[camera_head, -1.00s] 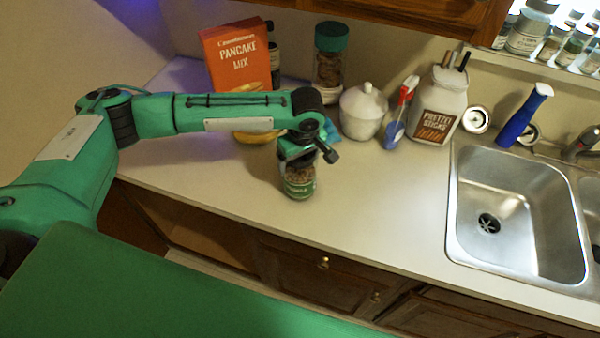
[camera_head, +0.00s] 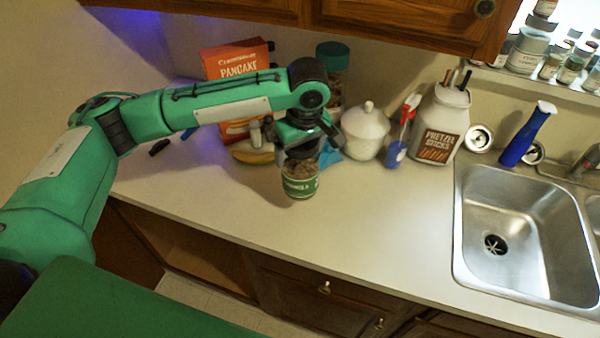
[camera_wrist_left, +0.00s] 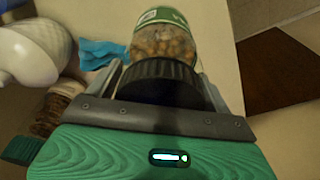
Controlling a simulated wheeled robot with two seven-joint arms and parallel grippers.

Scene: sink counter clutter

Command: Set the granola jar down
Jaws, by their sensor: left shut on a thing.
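The granola jar (camera_head: 300,186) has a green label and brown contents. It is roughly upright over the front part of the counter (camera_head: 390,215), left of the sink. My left gripper (camera_head: 298,150) is above it and shut on its top. In the left wrist view the gripper fingers (camera_wrist_left: 160,85) lie on both sides of the dark lid, and the jar body (camera_wrist_left: 163,42) extends beyond them. I cannot tell whether the jar's base touches the counter. My right gripper is not in view.
Behind the jar stand a pancake mix box (camera_head: 236,62), a green-lidded jar (camera_head: 333,56), a white sugar bowl (camera_head: 365,133) and a pretzel jar (camera_head: 440,125). A blue cloth (camera_head: 330,153) lies close behind. The sink (camera_head: 525,225) is right. Counter between jar and sink is clear.

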